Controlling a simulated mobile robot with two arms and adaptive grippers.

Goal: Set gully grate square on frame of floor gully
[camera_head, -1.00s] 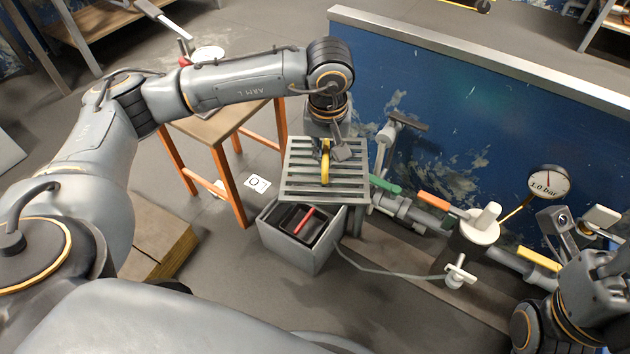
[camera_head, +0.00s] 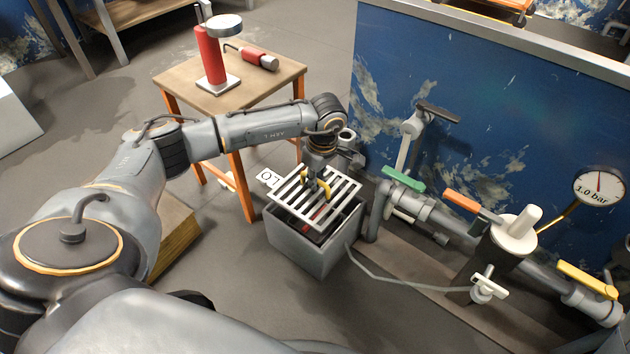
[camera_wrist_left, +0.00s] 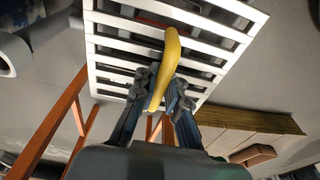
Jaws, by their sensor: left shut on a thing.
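My left gripper (camera_head: 317,177) is shut on the yellow handle (camera_head: 322,189) of the pale slatted gully grate (camera_head: 285,212). The grate is over the grey box-shaped floor gully (camera_head: 298,250). In the head view it looks turned slightly against the gully's rim and shifted toward the far left side. Part of the opening shows at the near right. I cannot tell whether the grate touches the frame. In the left wrist view the fingers (camera_wrist_left: 162,92) close around the handle (camera_wrist_left: 171,60), with the grate (camera_wrist_left: 91,60) beyond. My right gripper is out of view.
A wooden table (camera_head: 180,83) with orange legs stands behind left, bearing a red stand (camera_head: 209,60). Pipework with a green-handled valve (camera_head: 403,179) runs close on the right, before a blue wall (camera_head: 480,110). A grey hose (camera_head: 400,281) leaves the gully. Floor is clear in front.

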